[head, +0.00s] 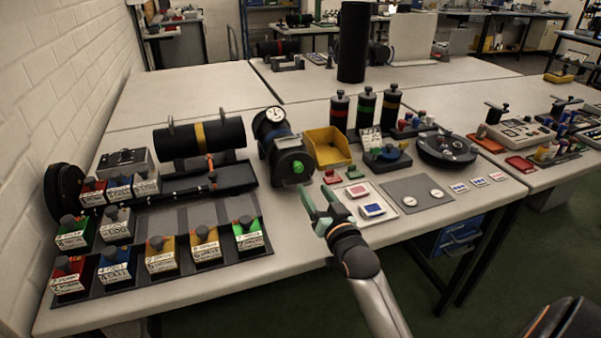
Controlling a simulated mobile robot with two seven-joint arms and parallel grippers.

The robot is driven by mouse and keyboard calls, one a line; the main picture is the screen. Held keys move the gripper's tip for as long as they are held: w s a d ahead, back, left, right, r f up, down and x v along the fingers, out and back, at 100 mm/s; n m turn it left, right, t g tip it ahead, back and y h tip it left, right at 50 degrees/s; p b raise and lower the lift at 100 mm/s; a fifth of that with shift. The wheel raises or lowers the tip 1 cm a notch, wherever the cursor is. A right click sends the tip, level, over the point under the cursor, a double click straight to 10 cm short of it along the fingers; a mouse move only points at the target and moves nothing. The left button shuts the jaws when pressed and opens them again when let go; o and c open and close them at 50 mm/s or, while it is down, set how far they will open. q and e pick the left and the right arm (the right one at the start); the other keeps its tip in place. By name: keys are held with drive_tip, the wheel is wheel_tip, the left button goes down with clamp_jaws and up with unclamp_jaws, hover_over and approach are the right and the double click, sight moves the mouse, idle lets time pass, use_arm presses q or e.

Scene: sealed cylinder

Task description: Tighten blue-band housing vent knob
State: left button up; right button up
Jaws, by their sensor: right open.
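A dark cylindrical housing (284,150) lies on the near table, pointing toward me. It carries a round white-faced gauge (273,115) on top, and a thin bluish band seems to show behind its front end. A green knob (298,167) sits on its dark front face; I cannot tell how tight it is. My right gripper (318,194) has pale green fingers that are spread apart with nothing seen between them. It is in front of the housing, a little nearer to me and apart from the knob. My left gripper is not in view.
A yellow bin (327,147) stands right of the housing. A tray with a yellow-banded cylinder (200,139) is to its left. Several labelled blocks fill the left of the table. Banded upright cylinders (366,108) stand behind. A light plate with small blocks (362,204) lies right of my gripper.

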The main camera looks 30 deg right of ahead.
sight(299, 169)
drive_tip(key=x, duration=0.9)
drive_tip(key=shift+w+f+b, duration=0.1)
drive_tip(key=shift+w+b, duration=0.15)
drive_tip(key=shift+b, duration=0.1)
drive_tip(key=shift+c, duration=0.4)
clamp_jaws()
